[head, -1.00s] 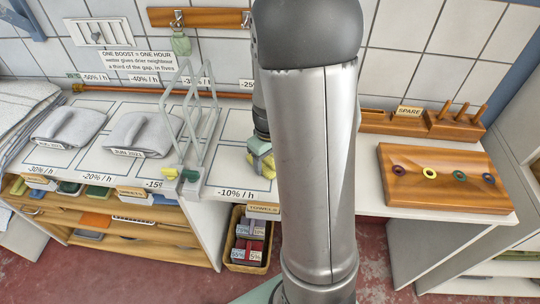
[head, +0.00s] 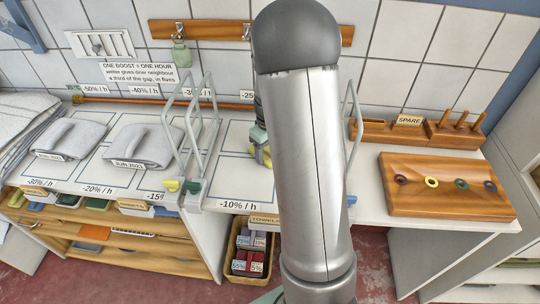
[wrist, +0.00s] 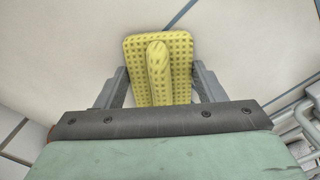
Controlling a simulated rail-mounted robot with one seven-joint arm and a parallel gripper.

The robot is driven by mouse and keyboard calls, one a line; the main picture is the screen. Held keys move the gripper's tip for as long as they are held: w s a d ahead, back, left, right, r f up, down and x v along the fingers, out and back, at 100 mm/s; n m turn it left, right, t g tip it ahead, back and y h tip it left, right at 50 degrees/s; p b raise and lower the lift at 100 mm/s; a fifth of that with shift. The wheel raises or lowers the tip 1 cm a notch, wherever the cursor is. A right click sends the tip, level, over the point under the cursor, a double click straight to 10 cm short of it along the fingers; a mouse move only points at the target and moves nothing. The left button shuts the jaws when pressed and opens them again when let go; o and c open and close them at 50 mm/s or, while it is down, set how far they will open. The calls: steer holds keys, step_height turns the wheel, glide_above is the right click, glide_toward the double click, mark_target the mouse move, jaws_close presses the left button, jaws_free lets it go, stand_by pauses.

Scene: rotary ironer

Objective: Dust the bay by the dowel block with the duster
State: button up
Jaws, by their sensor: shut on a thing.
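My gripper (wrist: 160,95) is shut on the yellow duster (wrist: 180,65), a checked pad with a raised grip, seen in the wrist view. The duster (head: 267,158) shows partly in the head view, at the right of the bay (head: 232,160) labelled -10% / h. My arm hides much of the gripper and the surface behind it. I cannot tell whether the duster touches the surface. A wooden dowel block (head: 452,131) with upright pegs stands at the back right, next to a SPARE label.
A wire rack (head: 205,130) with yellow and green clips stands left of the bay. Another wire frame (head: 352,115) shows right of my arm. A wooden board (head: 440,200) with several coloured rings lies at the right. Folded grey cloths (head: 140,143) occupy bays on the left.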

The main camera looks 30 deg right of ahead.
mark_target(267, 176)
steer(key=shift+w+d, duration=0.55)
steer(key=shift+w, duration=0.25)
steer(key=shift+w+d, duration=0.55)
steer(key=shift+w, duration=0.25)
steer(key=shift+s+a+b, duration=0.3)
steer(key=shift+s+a, duration=0.8)
steer(key=shift+s, duration=0.45)
steer(key=shift+s+a+b, duration=0.35)
steer(key=shift+s+a, duration=0.7)
steer(key=shift+s, duration=0.45)
steer(key=shift+s+a+b, duration=0.3)
steer(key=shift+s+a, duration=0.8)
steer(key=shift+s, duration=0.45)
steer(key=shift+s+a+r+p, duration=0.1)
steer(key=shift+s+r+p, duration=0.1)
steer(key=shift+r+p, duration=0.1)
steer(key=shift+w+r+p, duration=0.1)
steer(key=shift+r+p, duration=0.25)
steer(key=shift+r, duration=0.5)
steer(key=shift+r+p, duration=2.05)
steer(key=shift+r, duration=0.85)
